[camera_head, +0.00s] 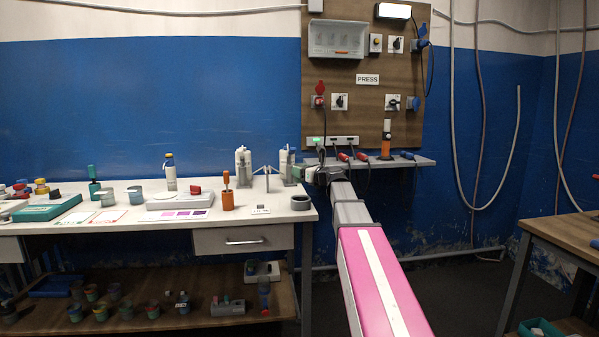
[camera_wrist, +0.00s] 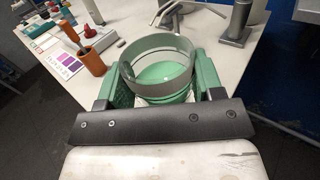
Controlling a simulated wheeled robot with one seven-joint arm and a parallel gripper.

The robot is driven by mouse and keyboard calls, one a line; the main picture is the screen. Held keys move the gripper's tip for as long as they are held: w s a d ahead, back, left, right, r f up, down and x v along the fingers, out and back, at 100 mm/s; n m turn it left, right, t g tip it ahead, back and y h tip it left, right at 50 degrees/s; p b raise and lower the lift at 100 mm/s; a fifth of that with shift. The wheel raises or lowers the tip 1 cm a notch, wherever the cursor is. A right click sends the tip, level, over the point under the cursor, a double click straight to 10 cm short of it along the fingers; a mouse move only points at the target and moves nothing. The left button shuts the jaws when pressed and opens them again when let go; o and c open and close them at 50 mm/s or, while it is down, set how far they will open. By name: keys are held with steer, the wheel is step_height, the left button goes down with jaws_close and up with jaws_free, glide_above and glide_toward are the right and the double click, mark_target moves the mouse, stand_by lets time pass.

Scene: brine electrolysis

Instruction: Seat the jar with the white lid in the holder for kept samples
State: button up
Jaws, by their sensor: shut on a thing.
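My gripper (camera_wrist: 158,80) has its green fingers closed on either side of a round grey-walled vessel (camera_wrist: 152,48) in the wrist view. Its inside shows green, and small white patches show low between the fingers. I cannot make out a white lid on it. In the head view my gripper (camera_head: 322,176) is small, over the right end of the white bench, and what it holds is too small to tell. A low dark grey ring (camera_head: 300,203) stands on the bench near its right front corner, below and left of the gripper; it may be the holder, but I cannot tell.
An orange cup with a tool (camera_head: 228,201) stands left of the ring and also shows in the wrist view (camera_wrist: 90,62). A grey electrode stand (camera_wrist: 235,30) is behind the gripper. The white bench (camera_head: 270,215) ends close on the right.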

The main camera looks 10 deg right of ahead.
mark_target(302, 183)
steer(key=shift+f, duration=2.75)
steer(key=shift+s+f, duration=0.1)
steer(key=shift+f, duration=0.95)
stand_by(0.7)
steer(key=shift+r, duration=0.25)
stand_by(1.0)
steer(key=shift+f, duration=0.15)
stand_by(0.3)
steer(key=o, duration=1.2)
steer(key=shift+r, duration=0.25)
steer(key=c, duration=1.2)
